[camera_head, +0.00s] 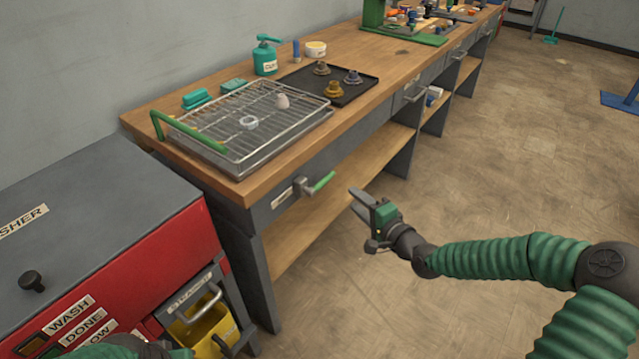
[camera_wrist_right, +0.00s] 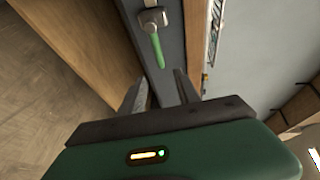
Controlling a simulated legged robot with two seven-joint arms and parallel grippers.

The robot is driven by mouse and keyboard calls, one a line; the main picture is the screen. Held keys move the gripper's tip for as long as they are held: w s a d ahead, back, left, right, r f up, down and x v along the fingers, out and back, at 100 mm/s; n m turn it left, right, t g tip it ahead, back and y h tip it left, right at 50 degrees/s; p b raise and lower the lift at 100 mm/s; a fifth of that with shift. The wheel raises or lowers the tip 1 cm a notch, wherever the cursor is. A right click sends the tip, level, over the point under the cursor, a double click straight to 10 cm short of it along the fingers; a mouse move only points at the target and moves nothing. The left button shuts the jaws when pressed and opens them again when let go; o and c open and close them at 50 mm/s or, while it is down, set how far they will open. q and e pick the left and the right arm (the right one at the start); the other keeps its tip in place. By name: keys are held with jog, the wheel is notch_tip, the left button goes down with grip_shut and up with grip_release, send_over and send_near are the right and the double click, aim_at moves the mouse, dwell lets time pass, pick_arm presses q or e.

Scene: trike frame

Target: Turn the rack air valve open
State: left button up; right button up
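The rack air valve (camera_head: 303,187) is on the grey front of the workbench, below the wire rack (camera_head: 245,120). Its green handle (camera_head: 321,183) sticks out to the right and slightly up. My right gripper (camera_head: 355,200) is open and empty, a little right of the handle and apart from it. In the right wrist view the valve's green handle (camera_wrist_right: 157,52) points toward the gap between the open fingers (camera_wrist_right: 160,85), with its tip near them. Only a bit of my left arm shows at the bottom left edge of the head view; its fingers are out of sight.
A red and grey washer (camera_head: 100,230) stands left of the bench. A yellow bin (camera_head: 205,330) sits in its front. A black tray with several fittings (camera_head: 310,88) and a green bottle (camera_head: 266,56) are on the bench.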

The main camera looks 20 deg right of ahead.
aim_at(329, 180)
jog(key=b+x, duration=0.2)
jog(key=x, duration=0.5)
jog(key=b+x, duration=0.2)
jog(key=x, duration=0.5)
jog(key=shift+a+f, duration=0.2)
jog(key=shift+f, duration=0.05)
jog(key=shift+w, duration=0.4)
jog(key=shift+a, duration=0.1)
grip_shut()
jog(key=shift+s+f, duration=0.1)
jog(key=shift+f, duration=0.1)
